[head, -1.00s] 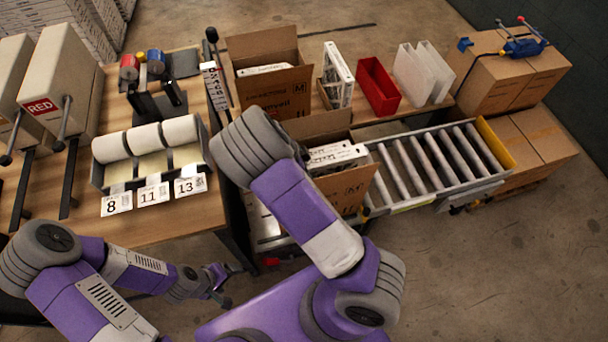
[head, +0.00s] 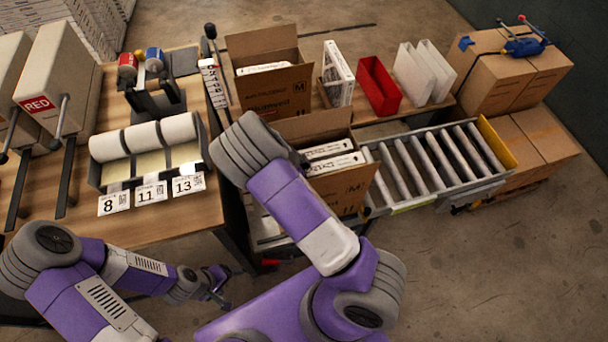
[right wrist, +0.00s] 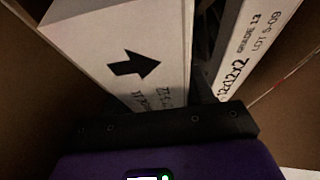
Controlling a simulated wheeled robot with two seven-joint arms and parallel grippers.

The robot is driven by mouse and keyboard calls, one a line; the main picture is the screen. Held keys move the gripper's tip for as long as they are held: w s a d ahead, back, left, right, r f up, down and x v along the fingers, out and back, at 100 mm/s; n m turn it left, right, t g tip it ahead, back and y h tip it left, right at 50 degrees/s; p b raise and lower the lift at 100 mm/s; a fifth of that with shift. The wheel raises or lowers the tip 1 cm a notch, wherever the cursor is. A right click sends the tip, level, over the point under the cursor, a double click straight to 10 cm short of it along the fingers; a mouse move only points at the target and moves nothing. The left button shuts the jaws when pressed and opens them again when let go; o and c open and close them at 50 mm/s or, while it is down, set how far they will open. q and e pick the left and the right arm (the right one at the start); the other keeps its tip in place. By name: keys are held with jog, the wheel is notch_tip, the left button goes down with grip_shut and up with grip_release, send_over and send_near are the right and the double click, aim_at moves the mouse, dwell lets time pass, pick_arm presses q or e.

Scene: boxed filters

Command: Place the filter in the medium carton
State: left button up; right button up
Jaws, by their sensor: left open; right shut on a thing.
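A medium carton marked M (head: 345,192) stands open on the roller conveyor. Two white filters show inside it, a rear one (head: 326,150) and a front one (head: 337,164). My right arm reaches to its left side; the right gripper is largely hidden in the head view. In the right wrist view my right gripper (right wrist: 165,122) is shut on a white filter with a black arrow (right wrist: 120,50), between brown carton walls. A second filter with printed text (right wrist: 243,55) is beside it on the right. My left gripper (head: 217,284) is open and empty, low beside the table.
Another open carton marked M (head: 275,95) stands behind, with a white filter (head: 263,69) in it. A white filter (head: 338,75), a red bin (head: 378,88) and white dividers (head: 420,72) stand to its right. The conveyor rollers (head: 440,160) to the right are clear.

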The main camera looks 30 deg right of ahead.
jog(key=o, duration=1.2)
jog(key=shift+o, duration=0.2)
jog(key=shift+r, duration=0.1)
jog(key=p+v, duration=0.2)
jog(key=v, duration=1.1)
jog(key=shift+d+r, duration=0.1)
